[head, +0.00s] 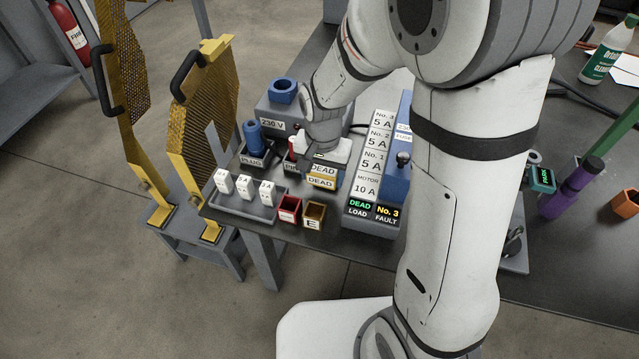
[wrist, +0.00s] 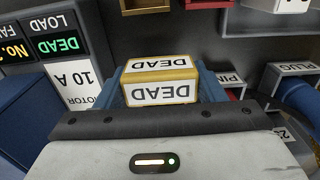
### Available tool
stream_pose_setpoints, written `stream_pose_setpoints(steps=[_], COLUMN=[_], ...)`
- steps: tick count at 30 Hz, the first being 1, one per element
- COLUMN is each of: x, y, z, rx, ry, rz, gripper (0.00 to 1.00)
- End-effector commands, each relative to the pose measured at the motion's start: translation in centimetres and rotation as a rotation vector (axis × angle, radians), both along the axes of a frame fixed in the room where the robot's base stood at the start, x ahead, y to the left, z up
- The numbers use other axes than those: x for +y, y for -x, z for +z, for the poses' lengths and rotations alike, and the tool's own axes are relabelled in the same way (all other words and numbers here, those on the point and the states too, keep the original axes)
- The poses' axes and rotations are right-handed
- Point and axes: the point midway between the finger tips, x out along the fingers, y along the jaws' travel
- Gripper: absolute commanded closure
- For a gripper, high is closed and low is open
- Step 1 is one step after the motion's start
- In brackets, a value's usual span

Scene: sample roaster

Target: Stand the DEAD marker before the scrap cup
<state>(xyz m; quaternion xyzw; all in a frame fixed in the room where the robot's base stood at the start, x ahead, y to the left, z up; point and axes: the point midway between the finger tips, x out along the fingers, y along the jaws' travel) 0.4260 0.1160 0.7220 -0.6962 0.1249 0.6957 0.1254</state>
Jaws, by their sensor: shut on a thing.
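The DEAD marker (head: 321,182) is a yellow block with white faces lettered DEAD. It also shows in the wrist view (wrist: 161,92), between the blue fingers of my gripper (wrist: 158,84). My gripper is shut on it, with the lettering facing the bench's front edge. I cannot tell whether its underside touches the bench. Two small open cups stand in front of it: a red one (head: 289,209) and a brown-yellow one marked E (head: 314,215). No lettering shows which one is the scrap cup.
A grey tray (head: 242,207) with several white pieces lies left of the cups. The labelled fuse panel with a lit DEAD display (head: 360,204) stands close on the right. A blue plug (head: 253,136) and yellow mesh guards (head: 203,110) are at the left.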

Motion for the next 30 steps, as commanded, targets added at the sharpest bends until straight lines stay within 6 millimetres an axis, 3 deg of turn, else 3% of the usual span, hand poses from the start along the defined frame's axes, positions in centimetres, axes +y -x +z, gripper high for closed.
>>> stream_pose_setpoints(steps=[7, 19, 20, 27, 30], x=[0.0, 0.1, 0.1, 0.1, 0.1], y=[0.1, 0.0, 0.0, 0.0, 0.1], z=[-3.4, -4.0, -3.9, -3.9, -3.9], rx=[0.004, 0.001, 0.000, 0.001, 0.001], ry=[0.001, 0.000, 0.000, 0.000, 0.000], rz=[0.002, 0.003, 0.003, 0.004, 0.004], gripper=[0.64, 0.64, 0.35, 0.16, 0.15])
